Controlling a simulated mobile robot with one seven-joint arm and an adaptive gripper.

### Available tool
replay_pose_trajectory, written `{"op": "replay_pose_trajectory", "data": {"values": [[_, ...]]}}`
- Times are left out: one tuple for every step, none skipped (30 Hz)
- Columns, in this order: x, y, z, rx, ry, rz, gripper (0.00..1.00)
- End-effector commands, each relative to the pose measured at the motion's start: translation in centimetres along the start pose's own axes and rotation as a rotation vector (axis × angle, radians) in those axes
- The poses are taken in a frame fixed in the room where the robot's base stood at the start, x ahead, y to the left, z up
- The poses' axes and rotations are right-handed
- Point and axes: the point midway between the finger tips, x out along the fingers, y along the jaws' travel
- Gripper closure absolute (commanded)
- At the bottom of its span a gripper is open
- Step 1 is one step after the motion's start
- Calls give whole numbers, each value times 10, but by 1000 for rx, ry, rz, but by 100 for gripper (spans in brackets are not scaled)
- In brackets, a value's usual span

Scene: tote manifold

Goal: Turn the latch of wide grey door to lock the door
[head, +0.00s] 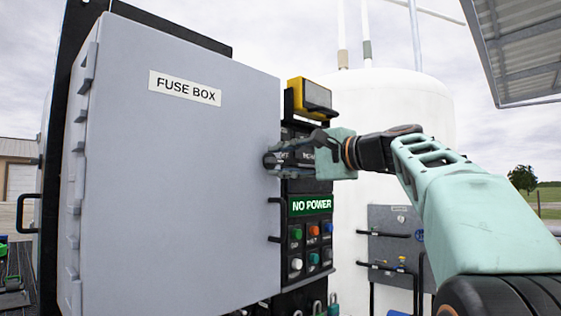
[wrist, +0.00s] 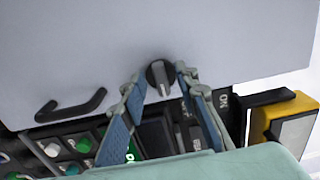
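The wide grey door (head: 180,180) with the "FUSE BOX" label fills the left half of the head view, with hinges along its left side. It looks shut. Its latch (wrist: 159,76) is a small dark round knob with a grey raised grip, near the door edge in the wrist view. The grip points nearly along my fingers. My gripper (head: 270,161) is at the door's right edge in the head view and hides the latch there. In the wrist view my gripper (wrist: 160,73) is open, one fingertip on each side of the latch. I cannot tell whether either finger touches it.
A black door handle (wrist: 70,105) sits beside the latch; it also shows below my gripper in the head view (head: 275,220). A panel with buttons (head: 312,248) and a green "NO POWER" sign (head: 310,205) is right of the door. A yellow lamp box (head: 310,98) stands above.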

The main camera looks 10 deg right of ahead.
Motion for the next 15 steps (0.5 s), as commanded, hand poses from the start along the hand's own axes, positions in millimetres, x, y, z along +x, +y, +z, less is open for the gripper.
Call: {"op": "replay_pose_trajectory", "data": {"values": [[-4, 0, -1, -1, 3, 0, 72], [-7, -1, -1, -1, 3, -1, 72], [-12, -1, -1, -1, 3, -1, 72], [-17, -1, -1, -1, 4, -1, 72], [-23, -1, -1, -1, 5, -1, 72], [-31, -1, -1, -2, 5, -1, 72], [-37, -1, -1, -2, 5, -1, 72], [-44, -1, -1, -1, 6, -1, 72], [-53, -1, -1, 0, 6, -1, 72], [-60, -1, -1, -1, 5, -1, 72], [-66, -1, -1, -1, 5, -1, 72], [-75, 0, -1, -1, 5, 0, 72], [-80, 0, -1, -1, 5, -1, 72], [-86, 0, 0, -1, 4, -1, 72], [-93, -1, 0, -2, 4, -1, 72]]}}
